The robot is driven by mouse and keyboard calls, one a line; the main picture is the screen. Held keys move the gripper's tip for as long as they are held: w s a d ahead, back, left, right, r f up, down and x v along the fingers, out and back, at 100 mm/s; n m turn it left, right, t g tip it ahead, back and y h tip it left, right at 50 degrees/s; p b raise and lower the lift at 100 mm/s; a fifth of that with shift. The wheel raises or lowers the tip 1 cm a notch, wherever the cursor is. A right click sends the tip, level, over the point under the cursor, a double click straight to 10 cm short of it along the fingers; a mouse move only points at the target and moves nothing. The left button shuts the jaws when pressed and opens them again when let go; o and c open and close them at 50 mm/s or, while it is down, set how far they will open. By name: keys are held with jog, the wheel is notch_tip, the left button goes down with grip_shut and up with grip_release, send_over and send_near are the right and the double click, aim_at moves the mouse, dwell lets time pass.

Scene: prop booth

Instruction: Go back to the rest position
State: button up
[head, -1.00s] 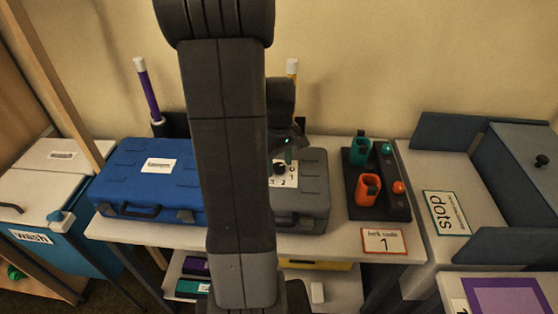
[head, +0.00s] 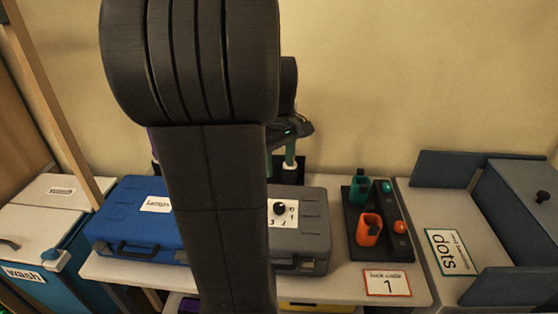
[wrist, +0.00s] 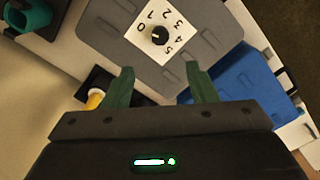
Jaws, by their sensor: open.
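My gripper (wrist: 160,88) is open and empty in the wrist view, its two green fingers apart. Beyond the fingers lies the grey case (wrist: 218,28) with a white dial plate and a black knob (wrist: 159,36). In the head view my arm covers the middle, and my gripper (head: 283,158) shows only in part, raised behind the grey case (head: 313,235). The knob (head: 279,208) on the case shows beside my arm. Nothing is held.
A blue case (head: 130,220) lies left of the grey case. A dark rack (head: 393,242) with a teal holder (head: 358,190) and an orange holder (head: 368,230) stands to the right. A card marked 1 (head: 387,282) is at the table's front. The wall is close behind.

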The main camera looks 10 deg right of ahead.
aim_at(279, 206)
jog(key=shift+f, duration=0.1)
notch_tip(279, 206, down, 14)
jog(key=shift+r, duration=0.15)
dwell(0.6)
